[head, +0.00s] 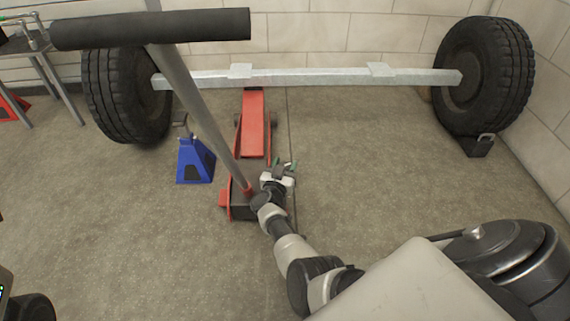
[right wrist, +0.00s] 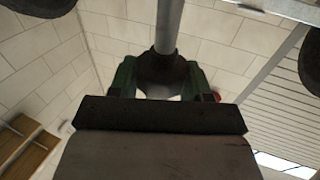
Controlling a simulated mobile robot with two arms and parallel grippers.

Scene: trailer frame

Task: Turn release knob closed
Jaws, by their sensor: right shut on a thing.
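The red floor jack (head: 253,125) lies on the floor under the axle, with its long grey handle (head: 197,105) leaning up toward me. My right gripper (head: 284,166) is low beside the handle's base, at the right of the jack's near end. The release knob is hidden in the head view. In the right wrist view the green fingers of my right gripper (right wrist: 160,82) stand either side of a dark part, which I take for the release knob (right wrist: 160,66). The gripper is shut on it. The grey handle (right wrist: 168,25) rises behind it. My left gripper is not in view.
A pale axle beam (head: 310,77) joins two big tyres, left (head: 125,95) and right (head: 484,75). A blue jack stand (head: 195,160) is left of the jack. The handle's black crossbar (head: 150,29) hangs over the upper left.

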